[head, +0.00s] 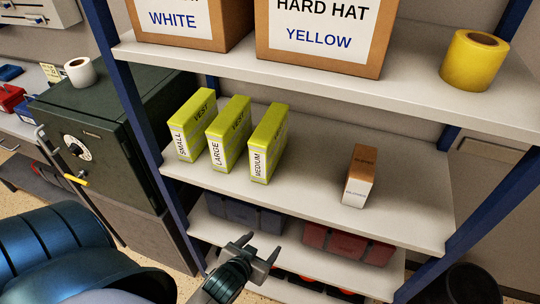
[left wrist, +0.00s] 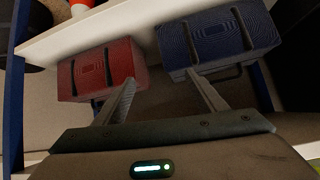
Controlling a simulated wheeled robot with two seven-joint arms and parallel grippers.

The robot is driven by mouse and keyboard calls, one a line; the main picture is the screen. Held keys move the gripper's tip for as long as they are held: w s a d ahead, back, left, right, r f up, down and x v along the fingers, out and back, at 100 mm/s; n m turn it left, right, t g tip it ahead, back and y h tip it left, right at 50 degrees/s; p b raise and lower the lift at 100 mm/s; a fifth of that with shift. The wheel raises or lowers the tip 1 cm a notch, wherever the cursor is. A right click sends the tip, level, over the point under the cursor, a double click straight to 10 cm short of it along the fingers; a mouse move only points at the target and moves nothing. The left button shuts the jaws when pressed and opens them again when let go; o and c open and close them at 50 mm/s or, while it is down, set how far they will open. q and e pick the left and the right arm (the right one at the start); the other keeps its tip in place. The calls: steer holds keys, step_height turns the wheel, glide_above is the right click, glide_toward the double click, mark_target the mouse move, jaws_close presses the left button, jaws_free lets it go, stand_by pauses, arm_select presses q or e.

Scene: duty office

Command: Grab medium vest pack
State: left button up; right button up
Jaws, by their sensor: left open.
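The medium vest pack (head: 268,145) is a yellow-green box with a white label reading MEDIUM. It stands upright on the middle shelf, rightmost of three vest packs in the head view. The large vest pack (head: 228,135) stands just left of it and the small vest pack (head: 192,126) is farthest left. My left gripper (head: 253,252) is open and empty, in front of and below the middle shelf, apart from the packs. In the left wrist view its two fingers (left wrist: 158,92) are spread, with nothing between them. My right gripper is not in view.
A white-and-orange box (head: 359,177) stands right of the packs on the middle shelf (head: 310,180), with free room between. Below are a blue case (head: 240,213) and a red case (head: 345,243). Cardboard hat boxes (head: 325,62) and a yellow roll (head: 472,62) sit above. Blue posts (head: 133,115) frame the rack.

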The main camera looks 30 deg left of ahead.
arm_select(q)
step_height(320, 180, up, 13)
steer(key=a+n+t+y, duration=0.1)
steer(key=a+t, duration=0.1)
steer(key=n+t+y, duration=0.1)
steer(key=t+y, duration=0.1)
steer(key=t, duration=0.3)
glide_toward(259, 154)
steer(key=w, duration=0.2)
steer(key=shift+a+r, duration=0.15)
steer(key=shift+a, duration=0.2)
steer(key=shift+w+h, duration=0.1)
steer(key=shift+h, duration=0.2)
steer(key=b+x, duration=0.2)
steer(key=x, duration=0.2)
steer(key=shift+w+a+b, duration=0.15)
steer(key=shift+w+b, duration=0.15)
steer(key=shift+w, duration=0.1)
steer(key=p+x, duration=0.2)
steer(key=x, duration=0.4)
steer(key=shift+w+p, duration=0.25)
steer(key=shift+p, duration=0.1)
steer(key=shift+w+a, duration=0.15)
steer(key=shift+w, duration=0.15)
